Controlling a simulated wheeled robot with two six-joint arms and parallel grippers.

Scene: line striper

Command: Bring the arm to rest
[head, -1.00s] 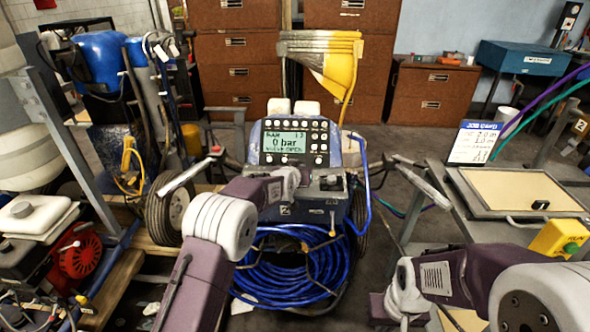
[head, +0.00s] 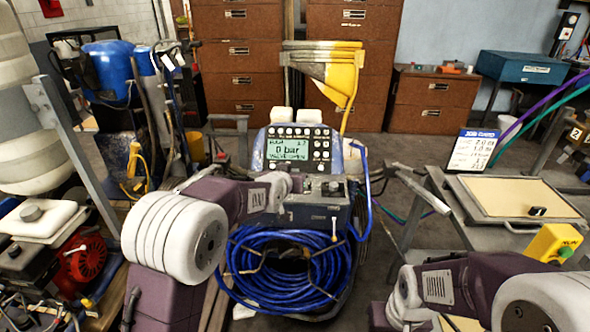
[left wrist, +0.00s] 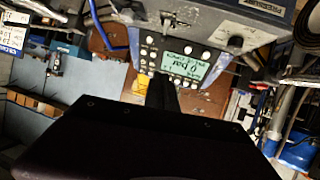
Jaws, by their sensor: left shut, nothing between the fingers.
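The line striper (head: 345,222) stands in the middle of the head view, with a coil of blue hose (head: 255,275) on its front. Its display (head: 288,150) reads "0 bar" and "VALVE OPEN"; it also shows upside down in the left wrist view (left wrist: 188,68). My left arm (head: 235,200) comes in from the left and reaches in front of the panel. My left gripper (left wrist: 160,90) is dark, shut and empty in the left wrist view, in front of the panel; I cannot tell whether it touches. My right arm (head: 440,285) is folded at the lower right, its gripper out of sight.
A metal cart (head: 435,185) at the right bears a tan-topped tray (head: 515,195), a job card (head: 473,150) and a yellow box (head: 553,243). A red engine (head: 85,258) and a white tank (head: 25,110) are at the left. Brown drawer cabinets (head: 235,70) line the back.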

